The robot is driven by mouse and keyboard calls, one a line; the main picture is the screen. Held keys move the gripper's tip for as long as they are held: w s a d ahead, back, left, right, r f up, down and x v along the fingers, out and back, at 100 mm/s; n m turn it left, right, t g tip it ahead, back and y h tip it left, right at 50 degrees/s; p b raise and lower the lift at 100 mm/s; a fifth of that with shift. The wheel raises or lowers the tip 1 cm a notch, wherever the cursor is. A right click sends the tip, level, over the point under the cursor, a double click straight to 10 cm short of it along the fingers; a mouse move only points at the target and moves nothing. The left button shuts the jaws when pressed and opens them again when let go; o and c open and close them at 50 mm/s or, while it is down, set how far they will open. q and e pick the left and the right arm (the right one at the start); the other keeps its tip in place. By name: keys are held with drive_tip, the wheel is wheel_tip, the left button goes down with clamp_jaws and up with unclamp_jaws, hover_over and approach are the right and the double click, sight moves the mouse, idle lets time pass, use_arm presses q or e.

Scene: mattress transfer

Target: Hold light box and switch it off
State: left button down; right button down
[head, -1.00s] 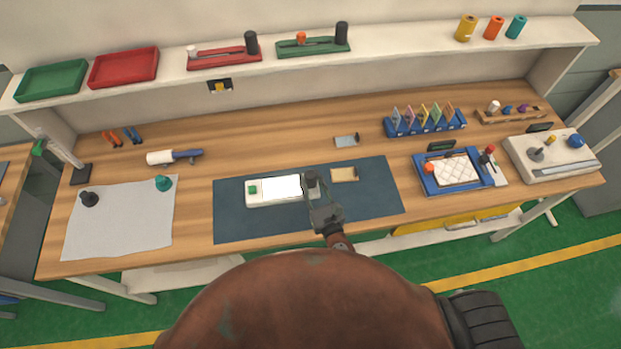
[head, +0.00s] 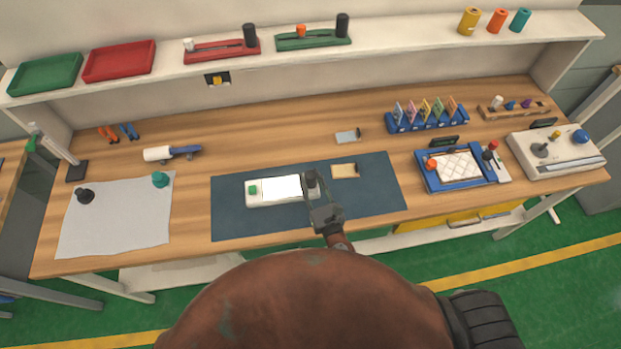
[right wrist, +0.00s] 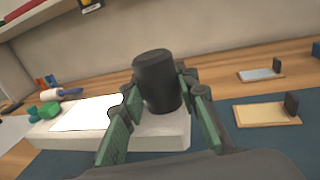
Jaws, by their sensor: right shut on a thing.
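The light box (head: 262,200) is a white slab with a bright white panel (head: 282,188), a green button (head: 253,189) at its left end and a dark upright cylindrical handle at its right end. It lies on the dark blue mat (head: 232,222). My right gripper (head: 313,190) is shut on the dark handle, with a finger on each side of it. In the right wrist view the handle (right wrist: 158,82) stands between the fingers, the panel (right wrist: 88,114) is bright, and the green button (right wrist: 49,109) is at the far left. My left gripper is not in view.
A small tan plate (head: 344,171) lies on the mat right of the light box, and a grey plate (head: 346,137) behind it. A blue quilted-pad fixture (head: 424,178) stands to the right. A grey cloth (head: 115,225) with two knobs lies left. Wood between cloth and mat is clear.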

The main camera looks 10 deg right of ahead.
drive_tip(key=shift+f+b, duration=0.5)
drive_tip(key=shift+f, duration=0.1)
drive_tip(key=shift+f+b, duration=0.7)
drive_tip(key=shift+f+b, duration=0.65)
drive_tip(key=shift+f, duration=0.05)
drive_tip(key=shift+f+b, duration=0.65)
drive_tip(key=shift+f, duration=0.05)
drive_tip(key=shift+f+b, duration=0.3)
drive_tip(key=shift+f, duration=0.05)
drive_tip(key=shift+f+b, duration=0.65)
drive_tip(key=shift+f, duration=0.05)
drive_tip(key=shift+f+b, duration=0.45)
idle(0.5)
